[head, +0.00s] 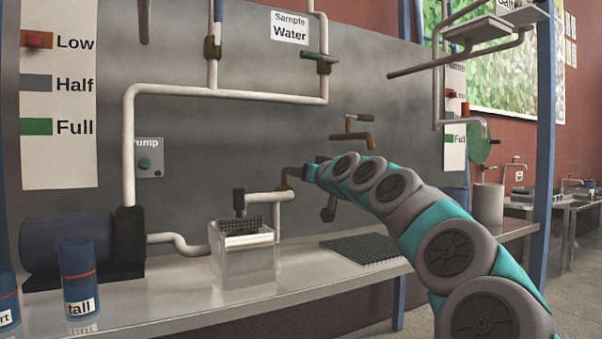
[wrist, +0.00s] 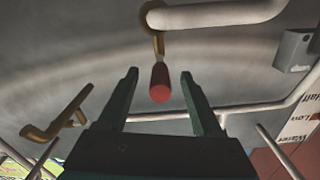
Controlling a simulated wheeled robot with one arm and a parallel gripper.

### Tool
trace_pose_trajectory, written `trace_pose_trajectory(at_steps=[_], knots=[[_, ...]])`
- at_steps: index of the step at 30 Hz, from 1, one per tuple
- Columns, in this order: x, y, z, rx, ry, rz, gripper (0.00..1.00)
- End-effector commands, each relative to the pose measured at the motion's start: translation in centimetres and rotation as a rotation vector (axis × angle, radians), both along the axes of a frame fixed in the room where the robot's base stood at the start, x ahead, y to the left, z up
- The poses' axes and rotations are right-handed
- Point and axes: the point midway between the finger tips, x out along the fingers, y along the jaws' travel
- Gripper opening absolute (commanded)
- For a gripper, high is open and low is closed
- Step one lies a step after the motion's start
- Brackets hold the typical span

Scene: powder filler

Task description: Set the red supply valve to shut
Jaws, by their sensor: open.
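In the wrist view, the red valve handle (wrist: 160,84) hangs from a brass valve body (wrist: 158,42) at the end of a white pipe (wrist: 215,13). My gripper (wrist: 159,72) is open, with one dark green finger on each side of the red handle. Gaps show between the handle and both fingers, so it seems ungripped. In the head view, my gripper (head: 290,172) reaches the brass valve body (head: 282,184) on the short white pipe above the bench. The red handle is hidden there by my gripper.
A brass tap (head: 358,135) sticks out of the wall just above my wrist. A clear box with a dark grid (head: 246,262) stands on the bench below left. A dark drain mat (head: 365,247) lies below. A green-handled valve (head: 318,56) is higher on the piping.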

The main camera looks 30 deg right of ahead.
Motion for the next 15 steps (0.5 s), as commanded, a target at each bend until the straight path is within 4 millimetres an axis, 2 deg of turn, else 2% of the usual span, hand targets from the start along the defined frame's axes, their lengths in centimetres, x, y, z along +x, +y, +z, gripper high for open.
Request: trace_pose_trajectory(at_steps=[8, 15], knots=[[0.09, 0.02, -0.01, 0.000, 0.000, 0.000, 0.67], [0.08, 0.03, -0.02, 0.000, 0.000, 0.000, 0.40]])
